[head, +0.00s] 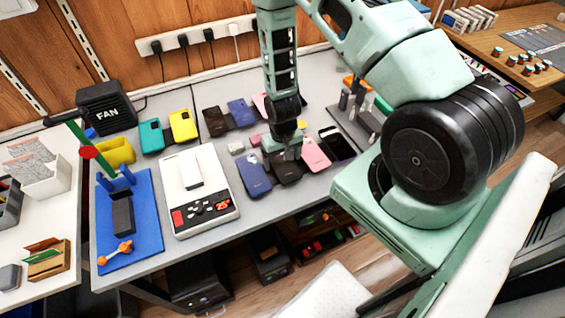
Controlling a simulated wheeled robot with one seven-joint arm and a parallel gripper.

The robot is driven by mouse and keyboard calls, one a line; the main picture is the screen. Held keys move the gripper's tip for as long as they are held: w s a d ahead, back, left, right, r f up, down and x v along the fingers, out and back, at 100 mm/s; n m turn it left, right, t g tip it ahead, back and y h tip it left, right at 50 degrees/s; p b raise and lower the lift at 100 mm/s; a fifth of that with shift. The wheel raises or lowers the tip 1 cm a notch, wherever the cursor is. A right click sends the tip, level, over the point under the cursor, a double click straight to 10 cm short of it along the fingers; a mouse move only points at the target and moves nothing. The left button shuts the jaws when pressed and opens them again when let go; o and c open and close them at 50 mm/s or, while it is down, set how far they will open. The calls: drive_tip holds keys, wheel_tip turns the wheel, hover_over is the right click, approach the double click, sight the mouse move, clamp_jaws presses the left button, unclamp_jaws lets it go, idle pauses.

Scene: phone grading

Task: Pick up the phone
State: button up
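Several phones lie on the grey table in the head view. The front row has a blue phone (254,179), a dark phone (287,173), a pink phone (316,154) and a black phone (337,144). A back row has teal (151,136), yellow (183,127), brown (215,121) and blue (241,113) phones, with a pink one (261,104) partly hidden by my arm. My gripper (287,152) points down over the dark phone and hides its upper part. I cannot tell whether its fingers touch that phone or how far apart they are.
A white device (217,213) with a white block (190,172) on it stands left of the phones. Further left are a blue mat (148,248) and a black fan box (107,106). A grey rack (352,125) stands at the right. The table's front edge (250,212) is near.

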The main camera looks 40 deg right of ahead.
drive_tip(key=c, duration=0.9)
drive_tip(key=shift+r, duration=0.1)
